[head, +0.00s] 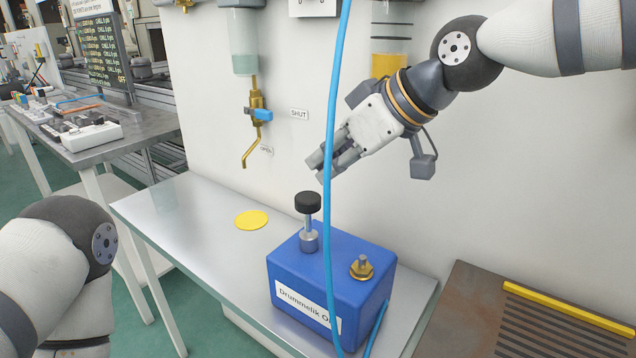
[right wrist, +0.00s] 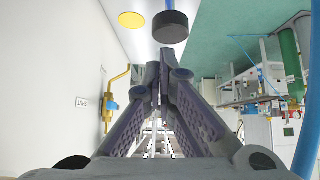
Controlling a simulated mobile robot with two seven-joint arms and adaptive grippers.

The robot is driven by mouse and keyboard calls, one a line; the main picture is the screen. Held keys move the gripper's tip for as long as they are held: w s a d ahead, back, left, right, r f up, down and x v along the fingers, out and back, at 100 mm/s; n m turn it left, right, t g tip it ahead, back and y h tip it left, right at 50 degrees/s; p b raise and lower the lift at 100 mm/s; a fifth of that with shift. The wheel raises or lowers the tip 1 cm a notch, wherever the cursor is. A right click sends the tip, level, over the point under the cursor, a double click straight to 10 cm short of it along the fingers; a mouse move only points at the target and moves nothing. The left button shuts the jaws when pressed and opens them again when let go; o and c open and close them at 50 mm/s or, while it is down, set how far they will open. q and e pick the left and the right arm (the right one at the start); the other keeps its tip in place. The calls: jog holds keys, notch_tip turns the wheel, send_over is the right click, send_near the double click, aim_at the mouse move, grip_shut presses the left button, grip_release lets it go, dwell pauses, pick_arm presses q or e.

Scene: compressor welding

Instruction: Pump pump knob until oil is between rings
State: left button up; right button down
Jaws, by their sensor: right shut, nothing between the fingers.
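The blue oil pump box (head: 330,283), labelled "Drummelik O...", stands on the metal table. Its black pump knob (head: 308,202) sits on a metal stem on top; the knob also shows in the right wrist view (right wrist: 170,27), beyond the fingertips. My right gripper (head: 322,168) is shut and empty, above and slightly right of the knob, apart from it.
A blue hose (head: 334,110) hangs down in front of my right gripper and the pump box. A yellow disc (head: 251,220) lies on the table. A brass valve (head: 257,110) under a greenish tube is on the wall. A slatted brown bench (head: 480,310) is at right. The table's left part is clear.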

pick_arm(q)
jog(key=shift+s+a+f, duration=0.1)
jog(key=shift+s+f, duration=0.05)
jog(key=shift+s, duration=0.45)
pick_arm(e)
jog(key=v, duration=0.6)
jog(key=shift+s, duration=0.6)
jog(key=shift+d+r, duration=0.1)
